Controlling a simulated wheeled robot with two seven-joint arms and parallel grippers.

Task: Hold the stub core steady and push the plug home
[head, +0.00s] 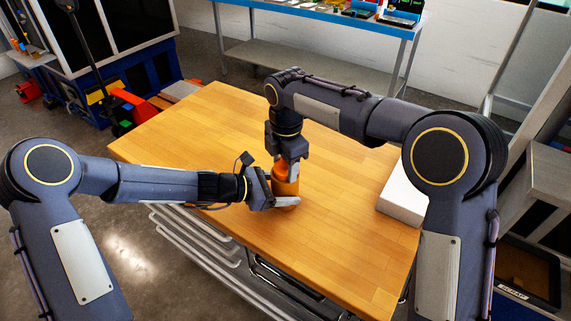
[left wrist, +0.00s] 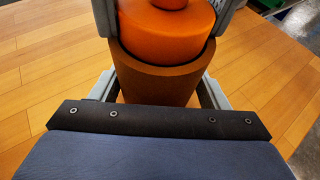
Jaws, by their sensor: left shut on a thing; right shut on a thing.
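The stub core (head: 286,201) is a brown-orange cylinder standing upright on the wooden table. In the left wrist view the core (left wrist: 160,85) is a brown cylinder in the middle. My left gripper (head: 284,203) is shut on it from the left, low near the tabletop. The plug (head: 281,172) is brighter orange and sits at the core's top. In the left wrist view the plug (left wrist: 165,35) shows a wide round body with a narrower top part. My right gripper (head: 288,160) points down and is shut on the plug. How deep the plug sits is hidden.
The wooden table (head: 190,130) is clear around the core. A white box (head: 402,198) lies near its right edge, under my right arm. A blue-edged bench (head: 310,12) with small items stands behind. Several grey rails (head: 200,245) run below the table's front left edge.

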